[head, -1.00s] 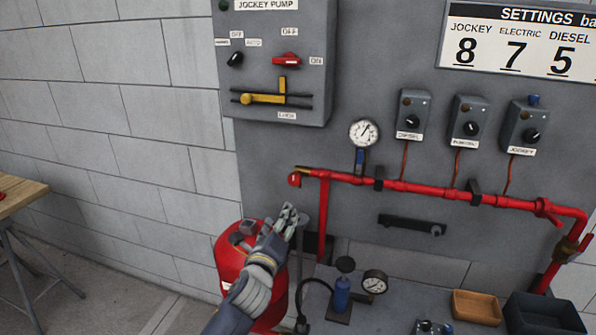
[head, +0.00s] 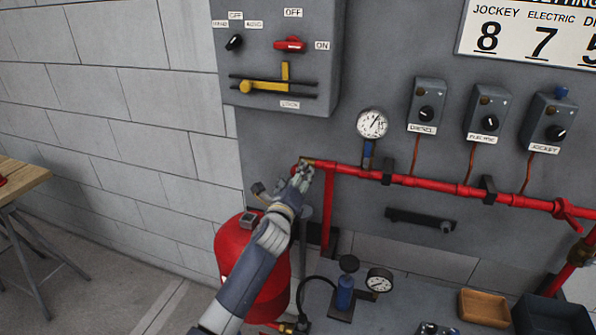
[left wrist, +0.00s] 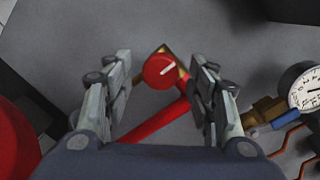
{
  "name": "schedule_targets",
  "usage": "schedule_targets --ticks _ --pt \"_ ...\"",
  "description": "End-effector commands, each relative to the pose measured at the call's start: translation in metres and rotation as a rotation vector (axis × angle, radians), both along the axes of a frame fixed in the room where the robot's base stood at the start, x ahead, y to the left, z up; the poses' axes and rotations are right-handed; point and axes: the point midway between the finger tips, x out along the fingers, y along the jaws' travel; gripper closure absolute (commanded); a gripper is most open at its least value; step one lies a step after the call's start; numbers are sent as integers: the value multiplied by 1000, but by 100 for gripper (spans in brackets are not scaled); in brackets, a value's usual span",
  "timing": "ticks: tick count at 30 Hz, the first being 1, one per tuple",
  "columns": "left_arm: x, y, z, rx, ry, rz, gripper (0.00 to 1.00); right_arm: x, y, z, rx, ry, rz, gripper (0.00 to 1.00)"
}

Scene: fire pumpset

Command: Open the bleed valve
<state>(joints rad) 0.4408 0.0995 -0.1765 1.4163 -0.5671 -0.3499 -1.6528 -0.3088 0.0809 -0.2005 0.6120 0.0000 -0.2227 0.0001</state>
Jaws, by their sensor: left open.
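The bleed valve has a round red knob (left wrist: 160,71) with a white line on a brass body, at the left end of the red pipe (head: 430,186). In the left wrist view the knob lies between and beyond my two open fingers, with gaps on both sides. My left gripper (head: 305,170) is open at the pipe's left end in the head view. It covers most of the knob there, and a little red and brass show beside it. In the left wrist view my left gripper (left wrist: 163,92) holds nothing. My right gripper is not in view.
A pressure gauge (head: 372,124) stands on the pipe, right of the valve. A red tank (head: 232,250) stands below my left arm. A wooden tray (head: 484,308) sits on the lower right bench.

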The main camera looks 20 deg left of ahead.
Motion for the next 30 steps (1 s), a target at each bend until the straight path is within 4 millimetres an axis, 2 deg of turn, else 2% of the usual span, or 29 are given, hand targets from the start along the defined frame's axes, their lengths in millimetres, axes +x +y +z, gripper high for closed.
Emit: schedule_targets --ticks 3,6,20,26,30 --pt "13 1 0 -2 0 1 48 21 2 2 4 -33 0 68" --pt "20 2 0 0 1 1 48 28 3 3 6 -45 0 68" --pt "27 2 0 0 0 0 48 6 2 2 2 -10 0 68" --pt "27 2 0 0 0 0 93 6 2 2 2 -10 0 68" --pt "27 2 0 0 0 0 93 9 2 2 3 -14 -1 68"
